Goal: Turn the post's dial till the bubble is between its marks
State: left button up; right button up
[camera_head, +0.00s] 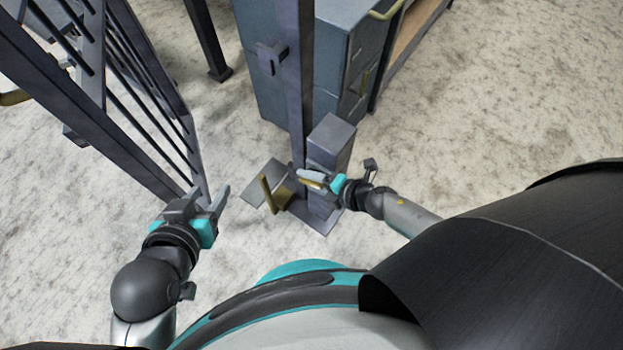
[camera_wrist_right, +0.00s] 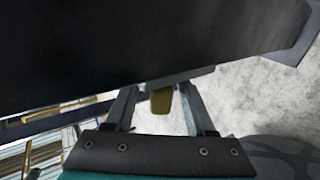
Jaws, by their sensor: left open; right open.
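The dark upright post (camera_head: 296,90) stands in the middle of the head view, with a shorter box-shaped grey post (camera_head: 331,143) against its right side. My right gripper (camera_head: 308,179) is open low beside these posts. In the right wrist view a small brass piece (camera_wrist_right: 161,101) shows between the spread fingers of my right gripper (camera_wrist_right: 162,90); I cannot tell whether they touch it. A dark flat face fills the upper part of that view. I cannot make out the dial's face, bubble or marks. My left gripper (camera_head: 222,197) is open and empty, left of the posts.
A brass lever (camera_head: 268,194) stands by a grey plate left of the post's foot. A dark barred gate (camera_head: 130,90) stands at the left. Blue-grey cabinets (camera_head: 345,50) are behind the post. The pale floor (camera_head: 480,110) at the right is clear.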

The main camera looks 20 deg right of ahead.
jog(key=shift+c, duration=0.2)
grip_shut()
dwell(0.3)
jog(key=g+h+p, duration=0.1)
jog(key=p, duration=0.4)
jog(key=shift+a+r, duration=0.15)
jog(key=shift+a, duration=0.05)
jog(key=g+p, duration=0.1)
jog(key=p, duration=0.1)
jog(key=g+h+p, duration=0.1)
jog(key=p, duration=0.1)
jog(key=shift+s+a+f, duration=0.1)
jog(key=shift+s+f, duration=0.1)
jog(key=shift+h+p, duration=0.3)
jog(key=shift+p, duration=0.1)
pick_arm(q)
jog(key=s+a+f+g+y, duration=0.1)
jog(key=s+a+f+g, duration=0.2)
jog(key=f, duration=0.3)
jog(key=s+a+f+g+y, duration=0.1)
jog(key=s+a+f+g, duration=0.2)
jog(key=f, duration=0.4)
jog(key=shift+s+f+g+y, duration=0.3)
jog(key=shift+s+g+y, duration=0.15)
jog(key=shift+s, duration=0.75)
pick_arm(e)
jog(key=shift+w, duration=0.1)
pick_arm(q)
jog(key=shift+a, duration=0.1)
